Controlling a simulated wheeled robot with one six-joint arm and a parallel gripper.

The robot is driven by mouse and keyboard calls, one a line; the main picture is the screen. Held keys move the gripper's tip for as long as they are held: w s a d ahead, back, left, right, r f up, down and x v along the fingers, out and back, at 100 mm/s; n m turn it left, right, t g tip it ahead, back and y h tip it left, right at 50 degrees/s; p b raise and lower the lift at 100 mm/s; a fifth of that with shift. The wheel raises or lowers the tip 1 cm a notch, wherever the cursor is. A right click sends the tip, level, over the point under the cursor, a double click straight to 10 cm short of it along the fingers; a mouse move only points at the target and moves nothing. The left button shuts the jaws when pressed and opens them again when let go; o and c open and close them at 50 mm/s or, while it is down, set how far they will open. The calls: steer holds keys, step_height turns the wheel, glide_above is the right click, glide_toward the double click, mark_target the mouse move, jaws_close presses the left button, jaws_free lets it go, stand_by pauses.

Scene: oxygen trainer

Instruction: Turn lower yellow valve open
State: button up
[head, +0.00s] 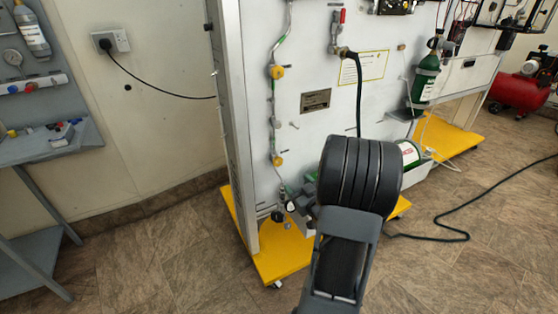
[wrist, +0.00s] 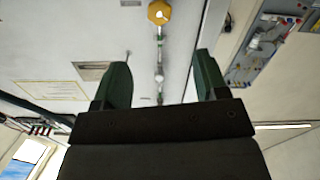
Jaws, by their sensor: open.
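The lower yellow valve (head: 276,160) sits on a thin vertical pipe on the white panel (head: 335,130). The upper yellow valve (head: 276,71) is above it on the same pipe. In the head view my dark arm stands in front of the panel, right of the valve, and mostly hides the gripper.
A black hose (head: 358,95) hangs from a red-handled tap (head: 338,32) on the panel. A green cylinder (head: 424,80) is mounted at right. The panel stands on a yellow base (head: 275,262). A grey bench (head: 50,148) is at left, with open floor between.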

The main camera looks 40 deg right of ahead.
mark_target(278, 162)
steer(key=w, duration=0.4)
steer(key=w+d+b, duration=0.1)
steer(key=w, duration=0.4)
steer(key=w+d+b, duration=0.1)
steer(key=w, duration=0.3)
steer(key=shift+w+r, duration=0.15)
steer(key=shift+c, duration=0.5)
steer(key=c, duration=0.8)
steer(key=shift+f+n+b, duration=0.2)
steer(key=shift+n+b, duration=0.1)
steer(key=shift+b, duration=0.15)
steer(key=shift+c, duration=0.2)
steer(key=shift+r+n+b, duration=0.1)
steer(key=shift+n+b, duration=0.4)
steer(key=shift+b, duration=0.05)
steer(key=shift+r, duration=0.1)
